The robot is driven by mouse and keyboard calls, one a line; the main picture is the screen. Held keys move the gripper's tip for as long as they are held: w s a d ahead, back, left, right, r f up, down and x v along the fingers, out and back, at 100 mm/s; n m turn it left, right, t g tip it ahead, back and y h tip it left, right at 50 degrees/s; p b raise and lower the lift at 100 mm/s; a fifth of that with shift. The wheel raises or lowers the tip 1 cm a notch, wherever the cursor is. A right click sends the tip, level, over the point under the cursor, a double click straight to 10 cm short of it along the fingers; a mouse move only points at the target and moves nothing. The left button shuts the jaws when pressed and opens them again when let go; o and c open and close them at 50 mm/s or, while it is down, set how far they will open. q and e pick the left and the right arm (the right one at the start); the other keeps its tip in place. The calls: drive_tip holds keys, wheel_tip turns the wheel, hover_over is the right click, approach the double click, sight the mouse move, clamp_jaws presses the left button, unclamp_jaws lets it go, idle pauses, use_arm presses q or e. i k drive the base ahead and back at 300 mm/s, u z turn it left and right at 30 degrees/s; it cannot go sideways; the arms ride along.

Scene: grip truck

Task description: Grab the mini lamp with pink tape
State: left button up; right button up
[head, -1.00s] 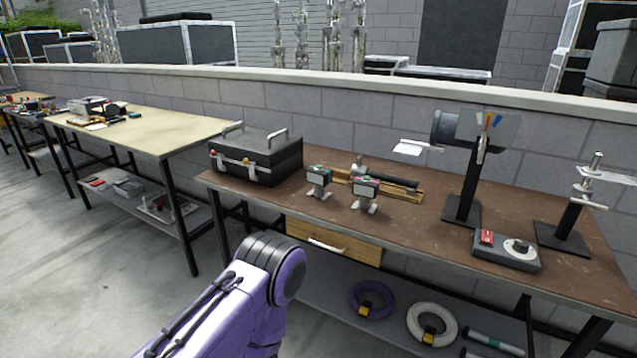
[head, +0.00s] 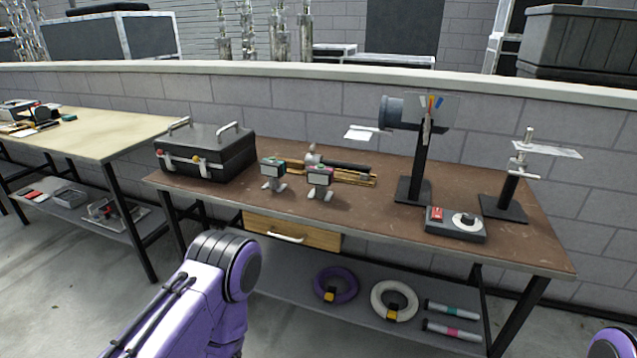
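Two mini lamps stand upright side by side on the brown workbench (head: 400,222). The right one, the mini lamp with pink tape (head: 319,179), shows a pink band along its top. The left one, the mini lamp with green tape (head: 272,173), shows a green top. Both stand apart from each other, right of the black toolbox. My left arm comes in from the lower left, in front of the bench, but its gripper is out of view. A small part of my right arm shows at the lower right corner; its gripper is out of view.
A black toolbox (head: 205,151) stands at the bench's left. A large stage light on a stand (head: 420,165), a control box (head: 456,224) and another stand (head: 506,200) fill the right. A hammer-like tool (head: 340,165) lies behind the lamps. The bench front by the lamps is clear.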

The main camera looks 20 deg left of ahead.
sight(321, 178)
drive_tip(key=k, duration=0.65)
drive_tip(key=u, duration=0.6)
drive_tip(key=i, duration=1.7)
drive_tip(key=z, duration=0.35)
